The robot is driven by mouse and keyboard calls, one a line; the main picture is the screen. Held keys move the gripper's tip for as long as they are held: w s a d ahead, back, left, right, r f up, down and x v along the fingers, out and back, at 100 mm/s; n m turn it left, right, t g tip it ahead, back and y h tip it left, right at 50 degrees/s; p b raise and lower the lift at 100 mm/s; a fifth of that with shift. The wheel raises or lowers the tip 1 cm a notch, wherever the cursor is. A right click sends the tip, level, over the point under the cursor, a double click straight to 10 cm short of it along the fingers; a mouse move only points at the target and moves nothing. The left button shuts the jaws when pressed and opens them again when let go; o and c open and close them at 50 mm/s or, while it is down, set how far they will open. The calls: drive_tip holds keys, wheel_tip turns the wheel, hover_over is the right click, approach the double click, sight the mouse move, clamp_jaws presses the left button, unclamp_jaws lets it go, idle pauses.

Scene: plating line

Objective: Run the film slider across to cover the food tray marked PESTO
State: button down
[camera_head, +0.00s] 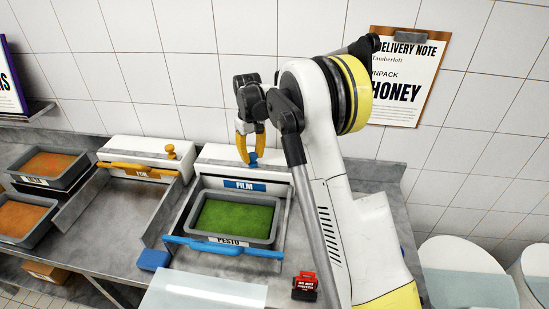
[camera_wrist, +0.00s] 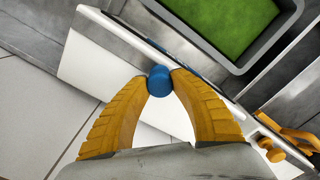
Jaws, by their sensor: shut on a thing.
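The grey food tray (camera_head: 233,240) marked PESTO holds green food and sits in the bay of the FILM unit. The white FILM unit (camera_head: 210,155) stands behind it against the wall. My gripper (camera_head: 250,158) is above the unit's front, its yellow fingers pointing down. In the wrist view my gripper (camera_wrist: 160,75) is shut on a round blue knob (camera_wrist: 159,82); the knob is mostly hidden in the head view. The green food is uncovered. The tray rim (camera_wrist: 240,68) shows at the top of the wrist view. A blue bar (camera_head: 222,246) runs along the bay's front.
A second white unit (camera_head: 145,150) with an orange knob (camera_head: 171,152) stands at left, its bay empty. Two trays of orange food (camera_head: 48,165) lie further left. A red device (camera_head: 305,286) sits at front right. A clipboard (camera_head: 408,75) reading HONEY hangs on the wall.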

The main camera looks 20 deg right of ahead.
drive_tip(key=w+a, duration=0.3)
drive_tip(key=a, duration=0.1)
drive_tip(key=w+a, duration=0.3)
drive_tip(key=a, duration=0.2)
drive_tip(key=w+a+p, duration=0.1)
drive_tip(key=w+a, duration=0.2)
drive_tip(key=a, duration=0.2)
drive_tip(key=shift+w+a, duration=0.2)
drive_tip(key=shift+w, duration=0.05)
drive_tip(key=c, duration=1)
unclamp_jaws()
drive_tip(key=shift+c, duration=0.2)
wheel_tip(320, 180, up, 12)
